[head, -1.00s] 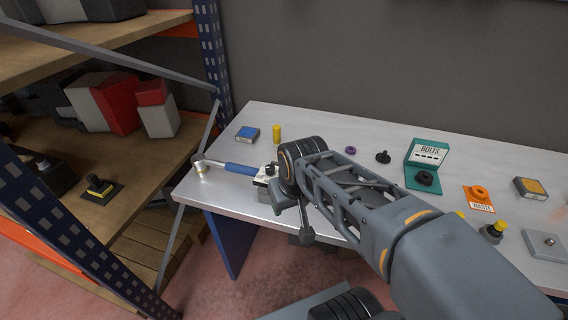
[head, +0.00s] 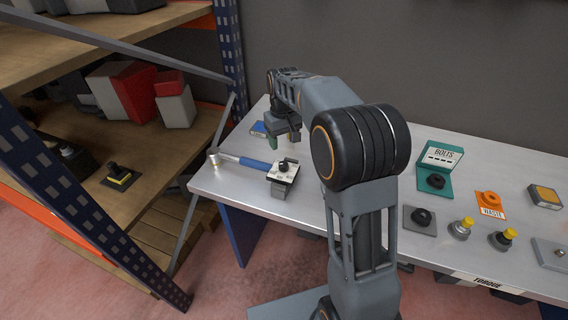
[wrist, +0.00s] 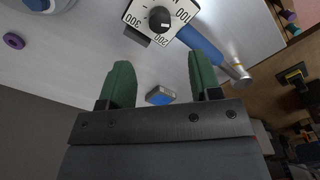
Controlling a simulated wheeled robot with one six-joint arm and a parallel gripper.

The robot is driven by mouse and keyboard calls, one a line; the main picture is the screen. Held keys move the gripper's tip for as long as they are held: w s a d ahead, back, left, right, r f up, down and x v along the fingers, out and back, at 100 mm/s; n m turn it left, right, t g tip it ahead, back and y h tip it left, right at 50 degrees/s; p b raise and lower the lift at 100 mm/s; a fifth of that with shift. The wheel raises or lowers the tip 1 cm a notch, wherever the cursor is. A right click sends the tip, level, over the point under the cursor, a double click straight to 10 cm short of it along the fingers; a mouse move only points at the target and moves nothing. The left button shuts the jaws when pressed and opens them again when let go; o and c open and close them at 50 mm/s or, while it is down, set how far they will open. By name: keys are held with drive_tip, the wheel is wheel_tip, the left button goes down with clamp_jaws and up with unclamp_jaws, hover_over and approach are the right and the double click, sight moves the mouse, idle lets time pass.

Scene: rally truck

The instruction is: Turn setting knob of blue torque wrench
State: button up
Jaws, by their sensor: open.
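The blue torque wrench (head: 254,163) lies on the metal bench at its left end, its silver head to the left. A white dial plate (head: 290,174) with a black setting knob (head: 284,164) is at its right end. In the wrist view the dial plate shows numbers including 100, 200 and 300 around the black knob (wrist: 160,19), and the blue handle (wrist: 203,44) runs to the lower right. My gripper (wrist: 160,62) is open and empty, with green fingers. In the head view my gripper (head: 284,139) is above the bench behind the wrench, apart from the knob.
A blue-topped box (head: 258,129) is behind the wrench, partly near my gripper. A teal bolts holder (head: 437,178), an orange waste holder (head: 490,204) and yellow-topped knobs stand to the right. A shelf rack with a diagonal brace (head: 208,150) borders the bench's left end.

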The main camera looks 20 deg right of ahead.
sight(284, 163)
wheel_tip(284, 163, down, 10)
drive_tip(key=shift+f, duration=0.2)
drive_tip(key=shift+c, duration=0.2)
drive_tip(key=c, duration=0.9)
